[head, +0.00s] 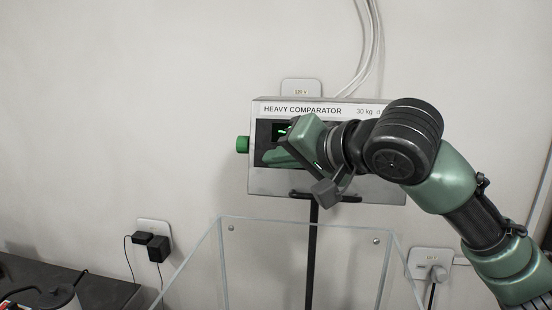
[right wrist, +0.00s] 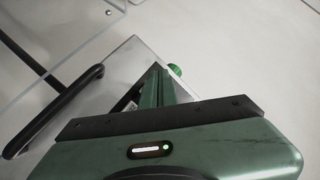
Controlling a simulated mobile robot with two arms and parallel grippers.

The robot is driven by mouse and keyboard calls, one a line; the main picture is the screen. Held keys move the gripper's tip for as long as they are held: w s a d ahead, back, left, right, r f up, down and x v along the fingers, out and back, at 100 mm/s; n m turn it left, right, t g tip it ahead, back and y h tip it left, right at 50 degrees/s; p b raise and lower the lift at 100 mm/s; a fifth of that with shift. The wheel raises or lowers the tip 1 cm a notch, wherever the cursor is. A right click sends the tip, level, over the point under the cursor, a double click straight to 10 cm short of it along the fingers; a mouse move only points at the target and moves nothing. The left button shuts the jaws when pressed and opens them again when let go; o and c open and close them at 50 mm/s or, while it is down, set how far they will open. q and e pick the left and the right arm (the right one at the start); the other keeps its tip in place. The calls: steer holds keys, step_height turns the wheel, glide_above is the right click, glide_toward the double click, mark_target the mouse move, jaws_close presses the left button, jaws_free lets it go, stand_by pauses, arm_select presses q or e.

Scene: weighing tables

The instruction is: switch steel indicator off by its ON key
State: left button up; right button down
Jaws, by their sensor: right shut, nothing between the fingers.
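The steel indicator (head: 385,190), a box labelled HEAVY COMPARATOR, stands on a dark post against the wall. A green lit mark shows on its dark display (head: 281,130). My right gripper (head: 272,158) is shut and empty, in front of the left part of the indicator's face. It covers much of the display and the key area, so the ON key is hidden. In the right wrist view the closed fingertips (right wrist: 158,76) lie over the indicator's edge (right wrist: 135,55); I cannot tell whether they touch it. My left gripper is out of view.
A green knob (head: 242,145) sticks out of the indicator's left side. A clear-walled enclosure (head: 222,265) stands below around the post. A dark table (head: 105,292) is at lower left. Wall sockets with plugs (head: 158,248) and cables sit on the wall.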

steer(key=shift+w, duration=0.1)
stand_by(0.7)
steer(key=shift+w+d+f, duration=0.1)
steer(key=shift+w, duration=0.2)
steer(key=shift+w+d+f+p, duration=0.1)
steer(key=shift+w+p, duration=0.25)
steer(key=shift+p, duration=0.05)
stand_by(0.8)
steer(key=shift+s, duration=0.1)
steer(key=shift+s+r, duration=0.2)
steer(key=shift+s, duration=0.45)
steer(key=shift+a, duration=0.2)
steer(key=s, duration=0.1)
steer(key=s+r, duration=0.1)
steer(key=s, duration=0.1)
steer(key=s+a+p, duration=0.1)
steer(key=shift+s+r, duration=0.2)
steer(key=shift+s, duration=0.15)
steer(key=shift+d, duration=0.1)
stand_by(0.3)
